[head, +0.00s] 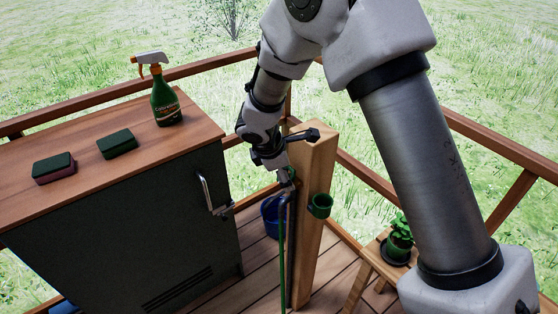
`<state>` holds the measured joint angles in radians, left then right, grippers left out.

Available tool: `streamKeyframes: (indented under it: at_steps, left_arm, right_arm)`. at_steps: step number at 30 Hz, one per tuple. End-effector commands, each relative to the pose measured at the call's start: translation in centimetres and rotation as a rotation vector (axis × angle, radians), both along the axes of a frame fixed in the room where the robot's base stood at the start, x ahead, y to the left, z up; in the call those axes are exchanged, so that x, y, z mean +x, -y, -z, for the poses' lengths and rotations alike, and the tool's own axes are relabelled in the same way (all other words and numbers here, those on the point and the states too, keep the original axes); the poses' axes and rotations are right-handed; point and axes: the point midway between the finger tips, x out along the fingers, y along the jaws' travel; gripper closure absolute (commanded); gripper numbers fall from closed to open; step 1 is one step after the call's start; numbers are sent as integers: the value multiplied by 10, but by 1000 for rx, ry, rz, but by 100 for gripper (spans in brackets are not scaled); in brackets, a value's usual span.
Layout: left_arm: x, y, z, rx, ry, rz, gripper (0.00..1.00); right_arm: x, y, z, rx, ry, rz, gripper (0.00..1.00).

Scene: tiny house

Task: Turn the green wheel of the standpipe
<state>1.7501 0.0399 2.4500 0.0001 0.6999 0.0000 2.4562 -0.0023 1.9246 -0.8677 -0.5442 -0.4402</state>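The standpipe is a wooden post (316,235) on the deck, with a thin green hose or pipe (283,250) running down its left side. A small patch of green (281,175) shows at the fingers of my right gripper (288,183); it may be the wheel, mostly hidden by the gripper. My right arm comes in from the right and reaches over the post, with the gripper pointing down at its left face. The fingers are small and partly covered, so whether they are open or touching cannot be told. My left gripper is not in view.
A dark cabinet (130,235) with a wooden top stands left, carrying a spray bottle (166,103) and two sponges (117,143) (54,167). A green cup-like holder (320,205) is on the post. A blue bucket (271,215) stands behind; a potted plant (399,238) sits on a stool right.

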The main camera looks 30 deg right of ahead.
Motion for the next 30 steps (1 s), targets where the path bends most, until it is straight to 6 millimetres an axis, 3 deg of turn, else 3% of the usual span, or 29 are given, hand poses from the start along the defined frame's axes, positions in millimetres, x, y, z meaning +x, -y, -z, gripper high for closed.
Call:
streamKeyframes:
  at_steps: [6,12,30]
  left_arm:
    - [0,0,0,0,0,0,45]
    - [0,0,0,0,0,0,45]
    - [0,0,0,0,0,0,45]
  right_arm:
    - [-7,-22,-52,-3,5,-1,17]
    - [-13,-37,-86,-1,3,0,17]
    - [-15,-40,-92,1,0,0,17]
